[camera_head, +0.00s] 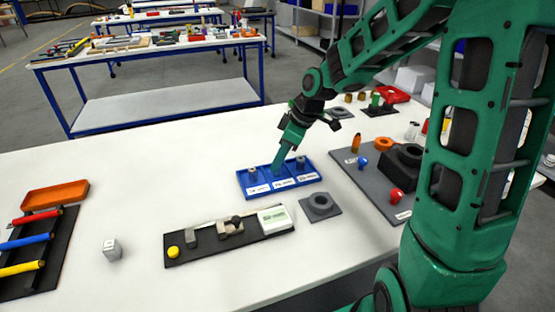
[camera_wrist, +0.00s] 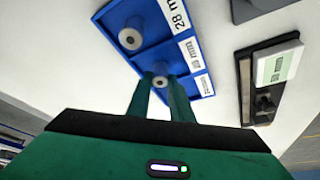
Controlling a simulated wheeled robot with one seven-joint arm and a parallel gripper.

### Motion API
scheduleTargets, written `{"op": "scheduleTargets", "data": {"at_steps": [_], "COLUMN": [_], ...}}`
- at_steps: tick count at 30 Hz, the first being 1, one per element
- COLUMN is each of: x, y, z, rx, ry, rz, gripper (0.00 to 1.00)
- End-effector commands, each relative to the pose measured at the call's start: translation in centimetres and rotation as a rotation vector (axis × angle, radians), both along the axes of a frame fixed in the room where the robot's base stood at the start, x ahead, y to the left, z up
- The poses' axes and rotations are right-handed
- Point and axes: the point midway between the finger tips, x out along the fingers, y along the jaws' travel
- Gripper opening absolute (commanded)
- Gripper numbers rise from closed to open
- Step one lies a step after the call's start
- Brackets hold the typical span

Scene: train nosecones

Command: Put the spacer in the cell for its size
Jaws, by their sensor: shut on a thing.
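A blue tray (camera_head: 263,192) with three labelled cells lies on the white table. My gripper (camera_head: 276,168) points down into the middle cell. In the wrist view, my gripper (camera_wrist: 161,80) is shut on a spacer (camera_wrist: 160,82) with a hole in its end. I cannot tell whether this spacer touches the cell floor. My fingers hide much of the left cell there.
A black board (camera_head: 210,245) with a yellow knob and white display lies in front of the tray. A metal block (camera_head: 112,249) and an orange tray (camera_head: 55,195) are at left. Open table lies left of the tray.

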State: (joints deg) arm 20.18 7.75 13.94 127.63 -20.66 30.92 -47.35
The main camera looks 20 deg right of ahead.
Motion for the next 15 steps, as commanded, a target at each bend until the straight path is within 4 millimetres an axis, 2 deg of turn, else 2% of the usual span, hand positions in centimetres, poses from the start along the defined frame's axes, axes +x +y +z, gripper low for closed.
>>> {"op": "scheduleTargets", "data": {"at_steps": [6, 7, 9, 15], "x": [0.01, 0.01, 0.01, 0.01], "y": [0.03, 0.02, 0.02, 0.05], "z": [-0.16, -0.16, -0.14, -0.14], "rx": [0.000, 0.001, 0.001, 0.000], "ry": [0.000, -0.001, -0.001, 0.000], "rz": [0.000, 0.000, 0.000, 0.000], "gripper": [0.00, 0.24, 0.38, 0.38]}}
